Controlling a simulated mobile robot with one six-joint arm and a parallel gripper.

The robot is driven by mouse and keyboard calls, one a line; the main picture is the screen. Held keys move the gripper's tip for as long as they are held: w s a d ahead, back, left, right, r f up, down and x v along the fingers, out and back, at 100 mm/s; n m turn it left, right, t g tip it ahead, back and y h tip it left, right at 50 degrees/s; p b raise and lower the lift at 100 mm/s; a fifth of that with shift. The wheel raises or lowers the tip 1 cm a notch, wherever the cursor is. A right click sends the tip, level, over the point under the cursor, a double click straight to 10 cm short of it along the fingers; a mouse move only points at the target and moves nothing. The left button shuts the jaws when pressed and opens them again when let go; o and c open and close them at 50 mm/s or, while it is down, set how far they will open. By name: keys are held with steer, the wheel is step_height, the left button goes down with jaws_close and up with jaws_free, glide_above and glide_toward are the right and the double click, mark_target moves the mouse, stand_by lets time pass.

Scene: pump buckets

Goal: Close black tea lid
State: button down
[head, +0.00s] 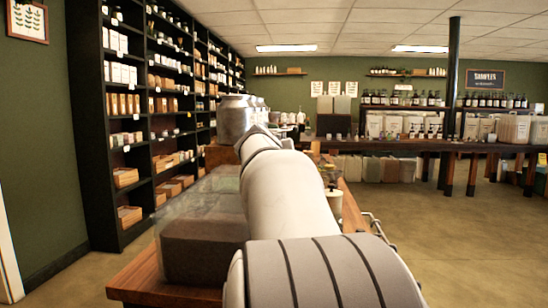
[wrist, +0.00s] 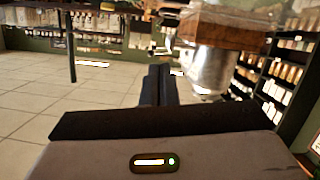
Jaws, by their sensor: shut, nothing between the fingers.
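No label for black tea is readable, and I cannot tell which lid is the black tea lid. A clear bin (head: 199,235) with dark brown contents stands on the wooden counter (head: 140,284) at the near left in the head view. I cannot tell whether its lid is open or shut. My gripper (wrist: 158,72) shows in the wrist view, its two dark fingers together and empty. The wrist view is upside down. In the head view my own arm hides the gripper and much of the counter.
A metal canister (head: 233,119) stands farther along the counter; a metal canister (wrist: 211,70) also shows near my fingers in the wrist view. Tall dark shelves (head: 125,120) line the left wall. A back table (head: 470,147) holds several bins. Open floor (head: 455,240) lies right.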

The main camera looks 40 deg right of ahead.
steer(key=s+a+r+p, duration=0.4)
steer(key=s+a+r, duration=0.2)
steer(key=s, duration=0.1)
steer(key=s+a+f+n+g+y+p, duration=0.1)
steer(key=a+f+n+y+p, duration=0.15)
steer(key=a+p, duration=0.6)
steer(key=s+a+f+n+g+y+p, duration=0.15)
steer(key=a+y+p, duration=0.25)
steer(key=a+p, duration=0.4)
steer(key=s+a+f+n+g+y+p, duration=0.3)
steer(key=s+a+g+y+p, duration=0.1)
steer(key=s+a+p, duration=0.7)
steer(key=shift+s+a+f+n+g+y+p, duration=0.3)
steer(key=shift+a+y+p, duration=0.25)
steer(key=shift+a+p, duration=0.5)
